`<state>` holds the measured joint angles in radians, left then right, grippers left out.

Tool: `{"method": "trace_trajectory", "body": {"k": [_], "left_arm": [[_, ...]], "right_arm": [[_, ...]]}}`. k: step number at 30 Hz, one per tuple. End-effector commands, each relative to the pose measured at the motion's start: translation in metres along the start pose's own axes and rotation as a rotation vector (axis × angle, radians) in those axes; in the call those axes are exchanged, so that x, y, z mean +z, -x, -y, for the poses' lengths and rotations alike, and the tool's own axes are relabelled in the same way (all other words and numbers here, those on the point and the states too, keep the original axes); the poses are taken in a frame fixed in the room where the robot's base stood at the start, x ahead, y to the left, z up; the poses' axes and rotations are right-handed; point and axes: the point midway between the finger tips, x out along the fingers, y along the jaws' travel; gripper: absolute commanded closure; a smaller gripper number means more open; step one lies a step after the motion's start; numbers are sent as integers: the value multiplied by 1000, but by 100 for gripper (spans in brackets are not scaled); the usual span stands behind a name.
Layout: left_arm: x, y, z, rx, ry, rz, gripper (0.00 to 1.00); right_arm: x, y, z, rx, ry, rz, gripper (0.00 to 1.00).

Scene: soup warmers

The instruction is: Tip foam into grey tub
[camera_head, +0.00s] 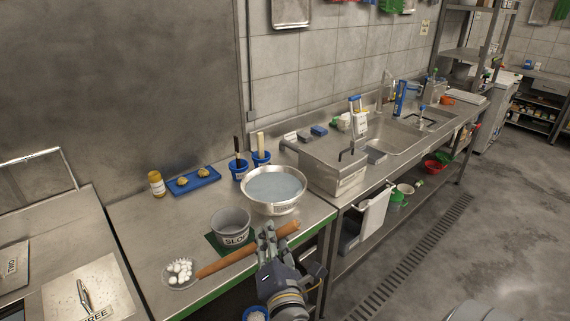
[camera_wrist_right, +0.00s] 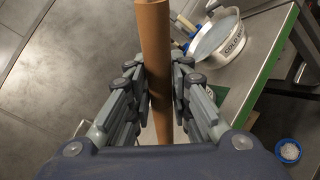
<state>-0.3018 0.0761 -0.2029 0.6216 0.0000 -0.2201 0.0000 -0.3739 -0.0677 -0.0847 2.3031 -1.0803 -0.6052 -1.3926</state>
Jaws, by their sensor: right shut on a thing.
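My right gripper (camera_head: 270,240) is shut around a long brown rod-like handle (camera_head: 228,262), seen also in the right wrist view (camera_wrist_right: 153,45) running between the fingers (camera_wrist_right: 160,90). The handle's left end meets a shallow, see-through round head (camera_head: 166,284) with several white foam lumps (camera_head: 180,270) in it. I cannot tell whether this head touches the counter. The grey tub (camera_head: 231,226), marked "SLOP", stands upright on a green mat (camera_head: 213,242), behind the handle and right of the foam. My left gripper is out of view.
A metal bowl of greyish liquid (camera_head: 275,186) stands right behind the tub. Blue cups (camera_head: 239,172) with tools, a blue tray (camera_head: 194,179) and a yellow jar (camera_head: 156,183) are farther back. A steel box (camera_head: 331,171) stands right. Counter left of the tub is clear.

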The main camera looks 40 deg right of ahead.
Motion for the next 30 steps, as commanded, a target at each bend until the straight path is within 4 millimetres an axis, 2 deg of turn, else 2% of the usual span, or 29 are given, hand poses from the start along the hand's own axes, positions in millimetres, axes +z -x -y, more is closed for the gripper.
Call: {"method": "trace_trajectory", "body": {"k": [1,6,9,13,18,30], "left_arm": [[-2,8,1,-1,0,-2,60],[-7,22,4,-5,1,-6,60],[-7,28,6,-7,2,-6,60],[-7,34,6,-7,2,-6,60],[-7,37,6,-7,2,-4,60],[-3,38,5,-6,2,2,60]], "right_arm": [[17,-16,-10,-32,-10,51,100],[61,-56,-22,-166,-8,205,100],[84,-72,-29,-234,-7,284,100],[106,-85,-35,-302,-6,357,100],[118,-92,-39,-345,-4,404,100],[120,-92,-39,-350,-3,409,100]]}}
